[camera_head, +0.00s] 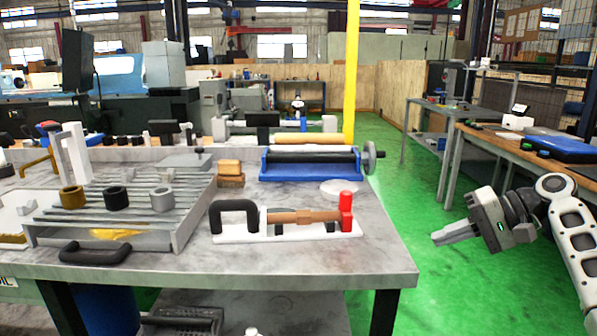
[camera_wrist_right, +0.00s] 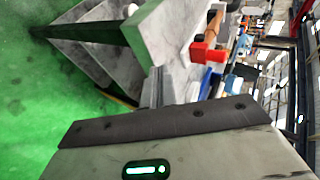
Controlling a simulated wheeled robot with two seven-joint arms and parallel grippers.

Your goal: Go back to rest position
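My right gripper (camera_head: 436,238) is at the right in the head view, beyond the table's right end and over the green floor. Its fingers are together and hold nothing visible. In the right wrist view its fingers (camera_wrist_right: 154,88) show as one narrow grey piece beside the table. My left gripper is not in view. The marble-top table (camera_head: 330,262) bears a white fixture (camera_head: 285,237) with a brown cylinder (camera_head: 303,216), a black clamp-shaped part (camera_head: 234,216) and a red part (camera_head: 346,211). The red part also shows in the right wrist view (camera_wrist_right: 207,51), apart from my gripper.
A blue roller device (camera_head: 310,164) stands behind the fixture. A wooden workbench (camera_head: 535,150) with a blue case (camera_head: 570,149) stands at far right. Green floor (camera_head: 400,180) lies clear between the tables.

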